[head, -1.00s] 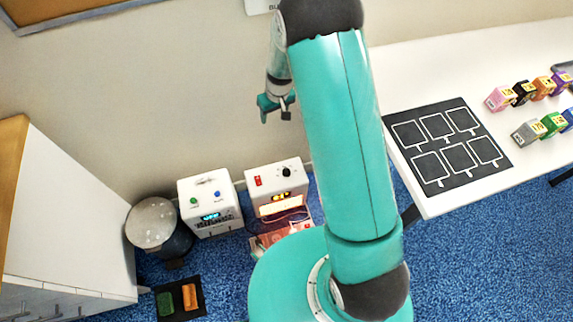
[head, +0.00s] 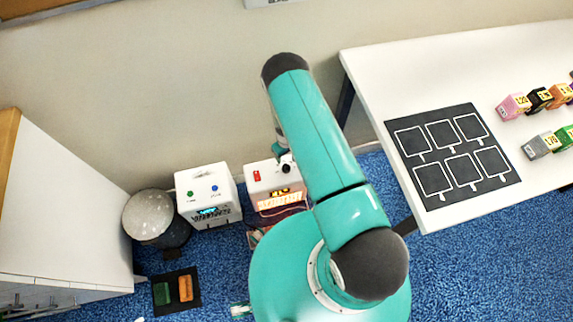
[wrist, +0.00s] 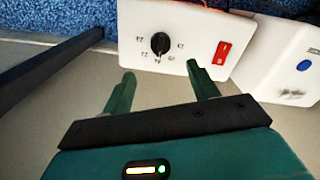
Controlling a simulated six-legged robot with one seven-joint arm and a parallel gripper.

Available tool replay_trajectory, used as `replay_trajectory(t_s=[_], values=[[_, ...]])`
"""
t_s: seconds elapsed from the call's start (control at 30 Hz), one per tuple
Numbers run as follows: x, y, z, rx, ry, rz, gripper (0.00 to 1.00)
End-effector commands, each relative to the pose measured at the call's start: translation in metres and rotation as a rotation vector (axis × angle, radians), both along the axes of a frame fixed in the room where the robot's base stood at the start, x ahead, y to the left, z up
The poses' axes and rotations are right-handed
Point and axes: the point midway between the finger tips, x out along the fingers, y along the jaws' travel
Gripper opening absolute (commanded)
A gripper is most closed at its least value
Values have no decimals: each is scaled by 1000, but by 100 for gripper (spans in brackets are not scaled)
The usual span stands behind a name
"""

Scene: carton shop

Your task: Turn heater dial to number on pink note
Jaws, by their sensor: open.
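The heater (head: 259,190) is a white box on the floor by the wall, with a glowing orange front and a red switch. Its top panel (wrist: 182,22) also shows in the wrist view. The black dial (wrist: 160,43) has small printed numbers around it, too small to read surely; its setting is unclear. In the head view the dial (head: 286,168) is just below my gripper (head: 281,151). In the wrist view my gripper (wrist: 160,76) is open and empty, its fingers short of the dial, which lies between their lines. I cannot make out a pink note.
A white box with green and blue buttons (head: 208,197) stands left of the heater, beside a round grey-topped bin (head: 150,216). A white table (head: 370,75) with a black mat (head: 408,113) and several coloured blocks is at right. A white cabinet (head: 60,210) is at left.

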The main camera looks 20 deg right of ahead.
Motion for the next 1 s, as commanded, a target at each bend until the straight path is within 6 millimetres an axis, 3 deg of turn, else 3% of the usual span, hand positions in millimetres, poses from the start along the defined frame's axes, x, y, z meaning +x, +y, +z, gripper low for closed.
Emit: replay_trajectory(t_s=[0.5, 0.7, 1.0], values=[[1, -1, -90, 0, 1, 4, 59], [3, -2, -108, 1, 1, 3, 59], [3, -2, -112, 1, 0, 3, 59]])
